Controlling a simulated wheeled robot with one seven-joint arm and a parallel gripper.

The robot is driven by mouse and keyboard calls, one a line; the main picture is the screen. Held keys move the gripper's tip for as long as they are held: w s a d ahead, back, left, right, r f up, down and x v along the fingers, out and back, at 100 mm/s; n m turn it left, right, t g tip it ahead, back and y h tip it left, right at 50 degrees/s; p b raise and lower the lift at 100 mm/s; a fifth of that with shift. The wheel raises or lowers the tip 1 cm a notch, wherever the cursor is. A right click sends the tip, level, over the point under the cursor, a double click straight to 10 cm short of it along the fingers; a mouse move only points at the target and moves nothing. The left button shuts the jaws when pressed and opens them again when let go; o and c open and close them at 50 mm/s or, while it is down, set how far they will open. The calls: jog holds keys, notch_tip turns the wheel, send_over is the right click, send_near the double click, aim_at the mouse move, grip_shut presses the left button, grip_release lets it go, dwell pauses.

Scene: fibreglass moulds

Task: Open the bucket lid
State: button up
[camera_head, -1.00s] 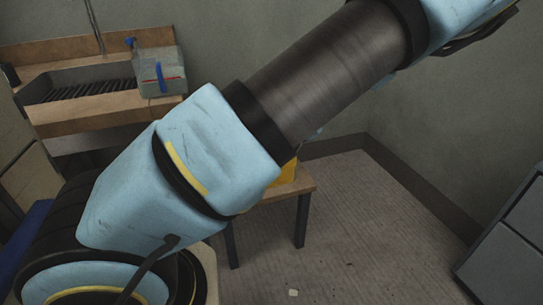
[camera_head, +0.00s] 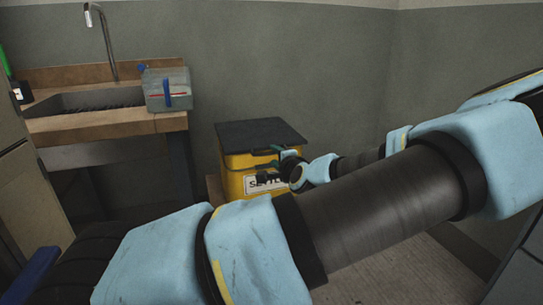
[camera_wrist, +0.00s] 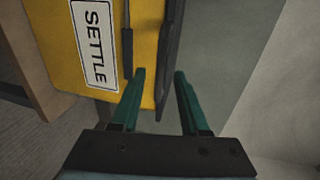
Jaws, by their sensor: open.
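The yellow bucket (camera_head: 235,180) stands on a low wooden stand, with a white label reading "SETTLE". Its flat dark lid (camera_head: 262,131) lies on top and looks closed. My gripper (camera_head: 266,159) is at the bucket's front right, just below the lid's edge. In the wrist view, my gripper (camera_wrist: 160,74) has its two green fingers apart. The dark lid edge (camera_wrist: 170,55) runs across the gap between them in the picture. I cannot tell whether either finger touches it. The yellow bucket wall (camera_wrist: 60,50) fills the upper left there. My arm hides the bucket's lower right.
A wooden sink bench (camera_head: 100,125) stands at the left with a tap (camera_head: 105,40) and a grey box (camera_head: 167,90) on its corner. Walls stand close behind and right of the bucket. A grey cabinet (camera_head: 522,275) is at the lower right.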

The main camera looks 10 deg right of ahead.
aim_at(272, 154)
jog(key=shift+x, duration=2)
jog(key=shift+c, duration=0.2)
grip_shut()
